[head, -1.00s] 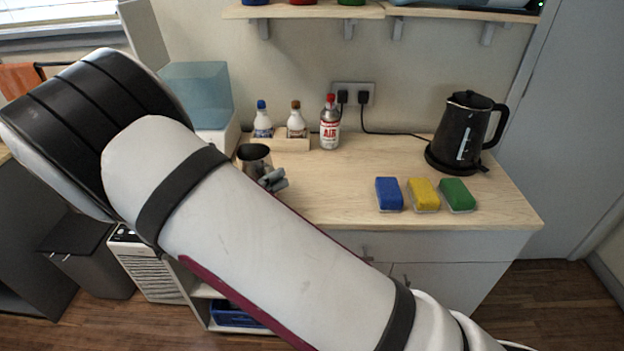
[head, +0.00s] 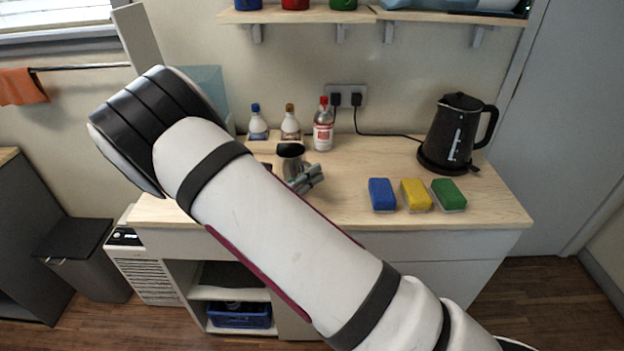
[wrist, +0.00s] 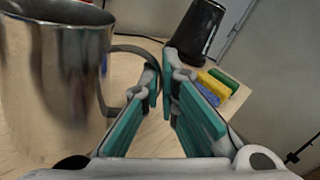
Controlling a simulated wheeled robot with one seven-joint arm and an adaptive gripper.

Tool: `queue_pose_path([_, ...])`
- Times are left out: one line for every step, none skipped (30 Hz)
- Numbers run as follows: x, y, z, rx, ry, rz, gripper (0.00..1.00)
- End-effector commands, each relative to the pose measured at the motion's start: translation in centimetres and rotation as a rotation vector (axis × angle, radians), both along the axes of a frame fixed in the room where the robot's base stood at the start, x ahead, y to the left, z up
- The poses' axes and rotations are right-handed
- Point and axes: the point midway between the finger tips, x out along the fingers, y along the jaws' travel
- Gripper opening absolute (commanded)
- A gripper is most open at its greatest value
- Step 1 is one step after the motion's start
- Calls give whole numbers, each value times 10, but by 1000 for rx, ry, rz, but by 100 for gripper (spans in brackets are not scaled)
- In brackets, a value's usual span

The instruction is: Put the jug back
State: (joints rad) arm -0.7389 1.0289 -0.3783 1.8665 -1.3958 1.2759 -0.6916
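The jug (head: 291,164) is a shiny metal cup-shaped vessel with a dark mouth, upright over the left half of the wooden counter (head: 345,205). In the wrist view the jug (wrist: 55,85) fills the left side, close to the camera, with its looped handle (wrist: 128,50) reaching to the fingertips. My gripper (head: 308,180) is just right of the jug; in the wrist view its teal-padded fingers (wrist: 162,90) are close together at the handle, shut on it. The jug's underside is hidden, so I cannot tell its height above the counter.
Three bottles (head: 323,130) stand behind the jug, near the wall. Blue, yellow and green sponges (head: 415,194) lie at the front right. A black kettle (head: 452,135) stands on its base at the back right. A shelf (head: 300,15) hangs above. Counter between jug and sponges is clear.

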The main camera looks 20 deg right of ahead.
Motion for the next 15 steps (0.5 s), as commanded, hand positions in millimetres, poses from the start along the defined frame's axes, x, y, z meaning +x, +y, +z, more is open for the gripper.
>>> queue_pose_path([0, -1, -6, -3, -1, -2, 0])
queue_pose_path([0, -1, -9, -2, -2, -2, 0])
queue_pose_path([0, -1, -12, -2, -2, -2, 0])
queue_pose_path([0, -1, -14, -2, -2, -2, 0])
queue_pose_path([0, -1, -15, -2, -2, -2, 0])
queue_pose_path([0, -1, -16, -2, -3, -2, 0])
queue_pose_path([0, -1, -15, -1, -3, -1, 0])
queue_pose_path([0, -1, -15, -1, -3, -2, 0])
queue_pose_path([0, -1, -15, -1, -3, -2, 0])
queue_pose_path([0, -1, -15, -1, -3, -2, 0])
queue_pose_path([0, -1, -16, 0, 0, -1, 7])
queue_pose_path([0, -1, -16, 0, 0, -1, 16])
queue_pose_path([0, 0, -16, 0, 0, -1, 23])
queue_pose_path([0, 0, -16, 0, -1, -1, 25])
queue_pose_path([0, 0, -16, 0, -1, -1, 25])
